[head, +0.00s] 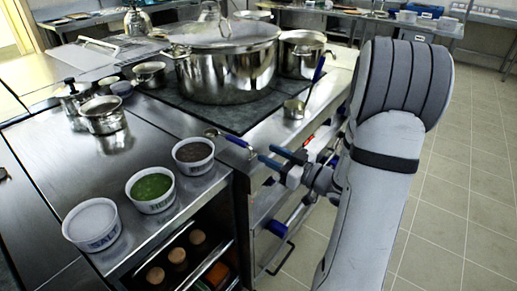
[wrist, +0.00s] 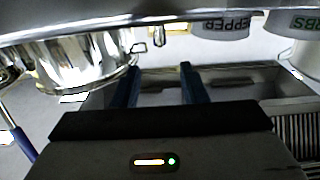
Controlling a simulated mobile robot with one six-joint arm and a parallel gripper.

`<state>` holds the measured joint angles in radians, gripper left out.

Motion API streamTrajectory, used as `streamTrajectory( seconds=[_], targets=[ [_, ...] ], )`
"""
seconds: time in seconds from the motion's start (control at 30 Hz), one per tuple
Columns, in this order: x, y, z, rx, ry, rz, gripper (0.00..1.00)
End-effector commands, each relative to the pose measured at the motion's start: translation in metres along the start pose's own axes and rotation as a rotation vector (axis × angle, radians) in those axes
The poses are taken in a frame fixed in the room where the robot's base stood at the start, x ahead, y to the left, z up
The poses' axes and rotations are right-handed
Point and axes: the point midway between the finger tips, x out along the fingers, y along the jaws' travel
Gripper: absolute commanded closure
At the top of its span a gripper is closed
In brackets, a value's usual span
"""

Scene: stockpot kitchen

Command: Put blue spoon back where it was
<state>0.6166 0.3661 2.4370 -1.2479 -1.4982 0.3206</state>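A small spoon with a blue handle (head: 236,141) lies at the counter's right edge, beside the pepper tub, its bowl toward the left. My gripper (head: 267,154) is just right of the handle's end, with its two blue fingers pointing at the counter. In the wrist view my gripper (wrist: 159,76) shows its fingers spread apart with nothing visible between them. A small metal piece, perhaps part of the spoon, shows beyond the fingers in the wrist view. A ladle (head: 293,108) with a blue handle rests by the stove, its handle tilted up.
Tubs of pepper (head: 194,157), green herbs (head: 152,190) and salt (head: 92,224) line the counter's front. A large lidded stockpot (head: 225,70) stands on the stove with smaller pots around it. Shelves with jars are below the counter. The floor at right is clear.

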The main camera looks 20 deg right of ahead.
Motion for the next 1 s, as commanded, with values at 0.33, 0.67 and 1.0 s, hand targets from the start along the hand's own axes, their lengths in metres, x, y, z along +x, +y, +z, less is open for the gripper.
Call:
streamTrajectory(
  seconds=[0.33,0.67,1.0],
  targets=[
    [0.002,0.012,0.004,-0.074,-0.132,0.102,0.61],
    [0.004,0.039,0.005,-0.158,-0.510,0.438,0.61],
    [-0.043,-0.006,-0.001,0.013,-0.908,0.681,0.61]
  ],
)
